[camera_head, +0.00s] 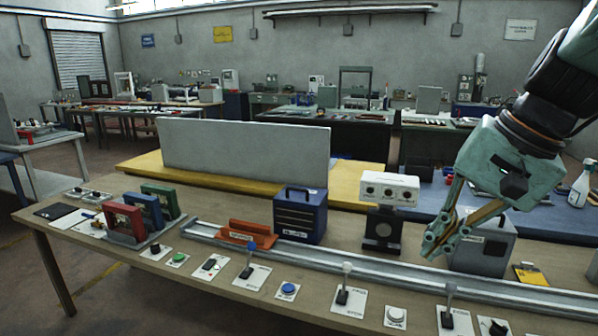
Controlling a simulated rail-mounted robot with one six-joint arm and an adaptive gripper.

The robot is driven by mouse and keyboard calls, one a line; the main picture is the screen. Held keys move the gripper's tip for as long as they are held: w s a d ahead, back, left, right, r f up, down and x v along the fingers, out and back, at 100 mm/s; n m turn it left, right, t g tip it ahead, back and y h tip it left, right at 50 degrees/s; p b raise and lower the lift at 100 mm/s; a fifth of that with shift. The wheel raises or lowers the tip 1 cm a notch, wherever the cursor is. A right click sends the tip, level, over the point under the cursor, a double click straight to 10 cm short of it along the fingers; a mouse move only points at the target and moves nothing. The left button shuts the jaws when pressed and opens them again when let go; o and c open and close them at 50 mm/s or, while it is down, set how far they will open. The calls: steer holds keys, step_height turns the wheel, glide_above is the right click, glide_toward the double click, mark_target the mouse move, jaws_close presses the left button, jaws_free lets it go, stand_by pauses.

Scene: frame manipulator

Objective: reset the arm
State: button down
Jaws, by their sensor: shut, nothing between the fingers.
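My gripper (440,240) hangs at the right of the head view, at the end of my dark and teal arm. Its fingers are shut and empty, pointing down and to the left. The fingertips appear in front of a grey metal box (485,248) on the workbench (110,238). I cannot tell how far they are from the box or the bench top.
A silver rail (390,268) runs along the bench. A white-topped instrument (388,188), a blue box (300,215) and an orange-red block (248,233) stand left of my gripper. Levers and buttons line the front edge. A spray bottle (579,188) stands far right.

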steer(key=s+a+n+h, duration=0.1)
steer(key=s+n, duration=0.2)
steer(key=s, duration=0.8)
steer(key=s+a+f+n+h+b, duration=0.1)
steer(key=s+n+h, duration=0.1)
steer(key=s, duration=0.9)
steer(key=shift+s+a+f+n+t, duration=0.3)
steer(key=shift+a+n, duration=0.1)
steer(key=shift+n, duration=0.3)
